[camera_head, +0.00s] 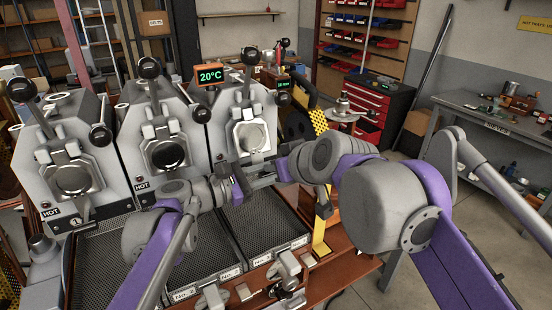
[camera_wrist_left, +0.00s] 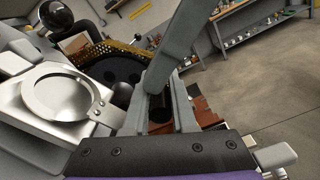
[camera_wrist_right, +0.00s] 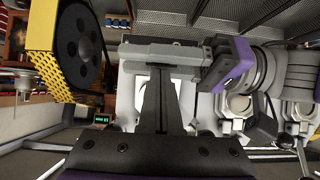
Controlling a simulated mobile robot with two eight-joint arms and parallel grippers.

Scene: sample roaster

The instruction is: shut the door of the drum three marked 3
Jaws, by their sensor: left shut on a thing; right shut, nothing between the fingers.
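Drum three (camera_head: 246,112) is the rightmost of three grey drums in the head view. Its front has a bright metal plate with a round face (camera_head: 251,137). What looks like the same plate with a round rim (camera_wrist_left: 60,95) shows at the left of the left wrist view. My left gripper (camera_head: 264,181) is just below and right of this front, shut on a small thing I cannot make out. My right gripper (camera_head: 279,168) is shut and empty, close to the left gripper's fingers. In the right wrist view its fingers (camera_wrist_right: 160,78) point towards the left gripper (camera_wrist_right: 135,54).
Drum two (camera_head: 160,125) and drum one (camera_head: 65,165) stand to the left. Black mesh cooling trays (camera_head: 262,222) lie below the drums. A yellow perforated guard (camera_head: 319,122) stands right of drum three. A workbench (camera_head: 480,118) is at the far right.

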